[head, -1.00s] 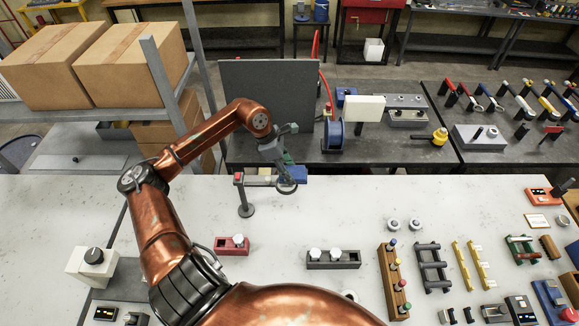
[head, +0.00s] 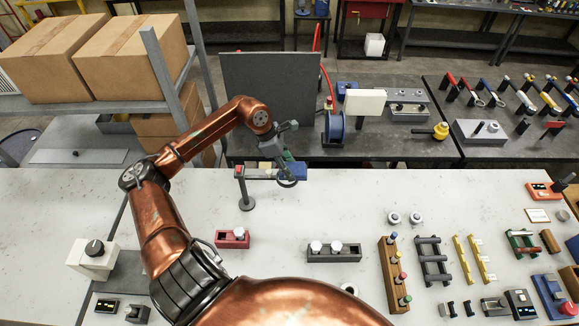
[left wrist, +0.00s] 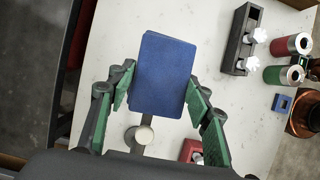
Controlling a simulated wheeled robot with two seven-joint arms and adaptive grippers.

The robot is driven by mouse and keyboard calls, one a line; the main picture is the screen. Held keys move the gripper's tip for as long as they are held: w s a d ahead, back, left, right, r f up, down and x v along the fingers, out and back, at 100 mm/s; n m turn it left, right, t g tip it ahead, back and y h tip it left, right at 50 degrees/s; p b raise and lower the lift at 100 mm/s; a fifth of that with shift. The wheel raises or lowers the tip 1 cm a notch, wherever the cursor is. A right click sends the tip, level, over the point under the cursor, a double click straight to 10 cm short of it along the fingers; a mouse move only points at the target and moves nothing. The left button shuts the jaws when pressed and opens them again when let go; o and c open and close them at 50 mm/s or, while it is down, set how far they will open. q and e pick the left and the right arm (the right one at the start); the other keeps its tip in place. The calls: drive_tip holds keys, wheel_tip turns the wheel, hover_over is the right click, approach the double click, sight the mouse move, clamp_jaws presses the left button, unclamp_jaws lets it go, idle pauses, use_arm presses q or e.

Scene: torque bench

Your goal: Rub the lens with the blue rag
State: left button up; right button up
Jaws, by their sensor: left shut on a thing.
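The blue rag (left wrist: 165,75) is a flat blue rectangle between the green-padded fingers of my left gripper (left wrist: 168,98) in the left wrist view. My left gripper (head: 284,170) is shut on it; in the head view a blue edge of the rag (head: 294,173) shows beside the fingers. Both are at a stand (head: 246,195) with a dark post, a level arm and a red end. The stand's pale round part (left wrist: 140,134) shows below the rag. I cannot make out the lens clearly; the rag and fingers cover that spot. My right gripper is not in view.
A wooden rack (head: 394,275) and several parts fill the right. A grey panel (head: 268,105) stands behind. The bench between holder and far edge is clear.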

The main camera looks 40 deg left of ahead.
use_arm(q)
drive_tip(key=shift+f, duration=0.35)
drive_tip(key=shift+f+b, duration=0.55)
drive_tip(key=shift+b, duration=0.15)
drive_tip(key=shift+s+a, duration=0.45)
drive_tip(key=shift+a, duration=0.1)
drive_tip(key=shift+s+a, duration=0.55)
drive_tip(key=shift+a, duration=0.1)
drive_tip(key=shift+s+a+r+b, duration=0.15)
drive_tip(key=shift+a+b, duration=0.2)
drive_tip(key=shift+b, duration=0.05)
drive_tip(key=c, duration=0.4)
drive_tip(key=shift+w+d+b, duration=0.35)
drive_tip(key=shift+d+b, duration=0.15)
drive_tip(key=shift+d, duration=0.05)
drive_tip(key=shift+c, duration=0.2)
drive_tip(key=shift+w+d+r+b, duration=0.1)
drive_tip(key=shift+w+d+b, duration=0.2)
drive_tip(key=shift+w+d, duration=0.7)
drive_tip(key=shift+s, duration=0.2)
